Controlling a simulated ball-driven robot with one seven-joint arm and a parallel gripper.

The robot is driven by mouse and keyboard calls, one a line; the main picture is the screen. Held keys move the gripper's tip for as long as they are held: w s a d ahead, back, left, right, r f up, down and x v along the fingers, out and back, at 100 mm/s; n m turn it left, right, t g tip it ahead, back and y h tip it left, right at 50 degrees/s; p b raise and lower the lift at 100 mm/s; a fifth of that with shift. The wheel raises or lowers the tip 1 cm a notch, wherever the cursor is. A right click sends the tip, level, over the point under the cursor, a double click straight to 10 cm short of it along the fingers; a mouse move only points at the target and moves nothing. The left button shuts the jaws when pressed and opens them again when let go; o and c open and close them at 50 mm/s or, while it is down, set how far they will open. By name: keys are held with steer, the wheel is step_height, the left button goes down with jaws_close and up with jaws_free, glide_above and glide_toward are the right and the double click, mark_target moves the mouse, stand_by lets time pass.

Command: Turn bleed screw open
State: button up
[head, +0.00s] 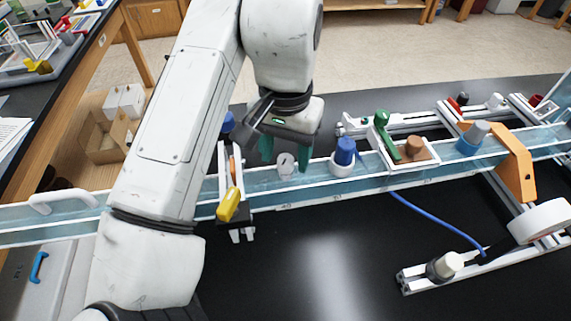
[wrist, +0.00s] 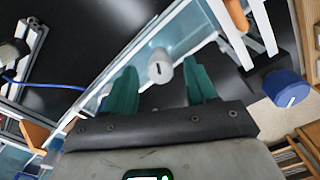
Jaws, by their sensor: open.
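A small light grey round knob with a dark slot, which looks like the bleed screw (head: 286,164), stands on the pale blue-white rail (head: 300,194). It also shows in the wrist view (wrist: 159,67), where the slot runs roughly up and down. My gripper (head: 288,152) is above and behind it with teal fingers apart and empty. In the wrist view my gripper (wrist: 161,78) has one finger to each side of the knob, slightly short of it, with gaps visible. Whether the fingertips reach down to the knob's height I cannot tell.
A blue knob in a white collar (head: 345,152) stands close on the right. A yellow lever (head: 229,205) is to the left. Another blue knob (wrist: 287,88) is at the right in the wrist view. A green handle (head: 384,135) and orange bracket (head: 515,165) stand further right.

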steer(key=shift+f, duration=0.5)
